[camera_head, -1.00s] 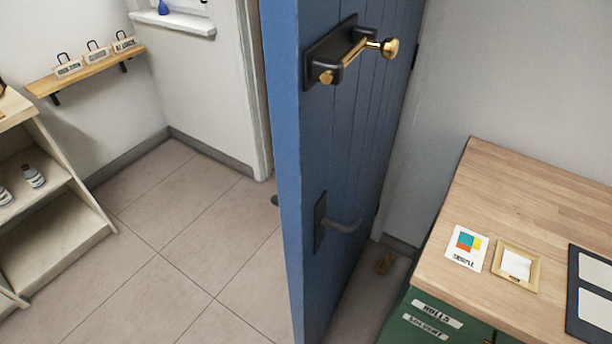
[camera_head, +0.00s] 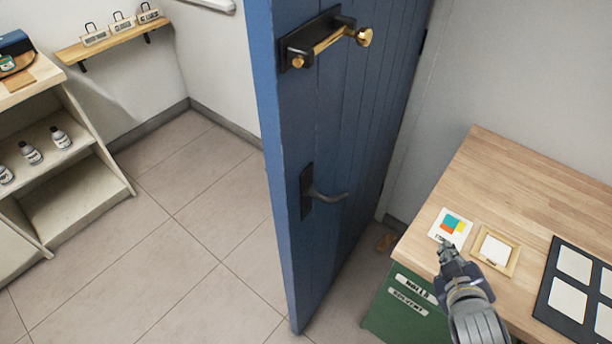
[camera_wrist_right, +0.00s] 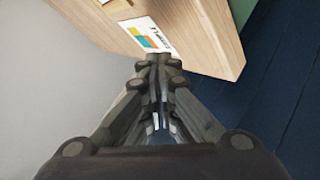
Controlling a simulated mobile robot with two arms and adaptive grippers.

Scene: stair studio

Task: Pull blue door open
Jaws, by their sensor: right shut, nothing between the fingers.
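The blue door (camera_head: 345,130) stands open in the middle of the head view, its edge turned toward me. It has a dark lever handle (camera_head: 322,192) low down and a brass bolt on a black plate (camera_head: 325,40) higher up. In the right wrist view the dark blue surface at the right (camera_wrist_right: 285,110) looks like the door. My right gripper (camera_head: 444,246) is over the front-left edge of the wooden counter, to the right of the door and apart from its handle. Its fingers (camera_wrist_right: 158,62) are closed together and empty. My left gripper is not seen.
The wooden counter (camera_head: 530,190) holds a colour card (camera_head: 451,228), a small framed card (camera_head: 496,250) and a dark sample board (camera_head: 575,290). A green cabinet (camera_head: 392,318) is below. A shelf unit with bottles (camera_head: 75,205) stands left. Tiled floor (camera_head: 190,240) left of the door is clear.

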